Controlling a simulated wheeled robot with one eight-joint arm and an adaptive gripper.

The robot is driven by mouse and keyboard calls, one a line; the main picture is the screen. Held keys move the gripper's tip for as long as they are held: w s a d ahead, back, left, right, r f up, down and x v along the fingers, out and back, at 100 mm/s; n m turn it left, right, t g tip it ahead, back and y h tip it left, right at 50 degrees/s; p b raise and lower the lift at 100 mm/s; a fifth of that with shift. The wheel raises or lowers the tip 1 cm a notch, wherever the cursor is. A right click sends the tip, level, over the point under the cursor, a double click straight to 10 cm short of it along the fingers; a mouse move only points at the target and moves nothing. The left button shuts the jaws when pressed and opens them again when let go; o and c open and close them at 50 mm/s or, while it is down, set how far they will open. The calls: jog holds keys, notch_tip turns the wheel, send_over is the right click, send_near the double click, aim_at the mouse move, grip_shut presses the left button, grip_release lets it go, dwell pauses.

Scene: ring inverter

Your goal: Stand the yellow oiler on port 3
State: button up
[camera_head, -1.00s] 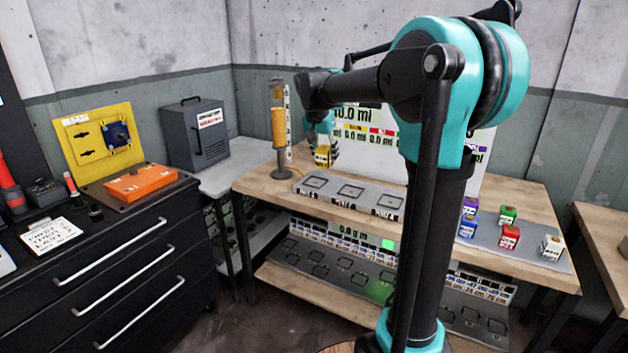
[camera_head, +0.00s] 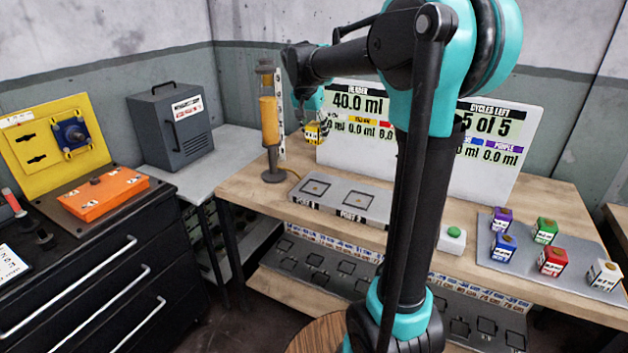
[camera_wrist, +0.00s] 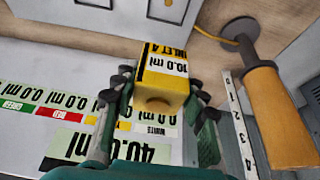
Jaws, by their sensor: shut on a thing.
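The yellow oiler (camera_head: 314,133) is a small yellow block with a white and black label. My gripper (camera_head: 318,124) is shut on it and holds it in the air above the back of the workbench, in front of the display board. In the wrist view the oiler (camera_wrist: 163,80) sits between the two fingers (camera_wrist: 160,98), its label reading 10.0 ml. The grey port strip (camera_head: 338,201) lies on the bench, below and to the right of the oiler. Two square port outlines show on it; port 3 is hidden behind my arm.
A stand with an amber cylinder (camera_head: 269,122) rises just left of my gripper. The display board (camera_head: 480,135) stands behind. A green button (camera_head: 454,233) and a grey tray (camera_head: 490,250) with several coloured oilers are at right. An orange box (camera_head: 103,197) is at left.

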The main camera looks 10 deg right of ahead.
notch_tip(320, 180, down, 18)
jog(key=shift+r, duration=0.25)
dwell(0.3)
jog(key=o, duration=1.2)
jog(key=shift+f, duration=0.1)
jog(key=v, duration=1.2)
jog(key=s+d+f+n, duration=0.1)
jog(key=s+d+f, duration=0.1)
jog(key=s+f, duration=0.1)
jog(key=s+d+f+n+y, duration=0.1)
jog(key=s+f, duration=0.1)
jog(key=s, duration=0.4)
jog(key=s+d+f+n, duration=0.1)
jog(key=s+d+f, duration=0.1)
jog(key=s+f, duration=0.1)
jog(key=shift+s+d+f+n+y, duration=0.15)
jog(key=shift+s, duration=0.25)
jog(key=shift+s+d+f+n+y, duration=0.15)
jog(key=shift+s, duration=0.2)
jog(key=s+f+n, duration=0.1)
jog(key=s+f, duration=0.3)
jog(key=s, duration=0.2)
jog(key=s+d+f+n+y, duration=0.1)
jog(key=s+f+n, duration=0.1)
jog(key=s+f, duration=0.2)
jog(key=s, duration=0.3)
jog(key=shift+f+n, duration=0.3)
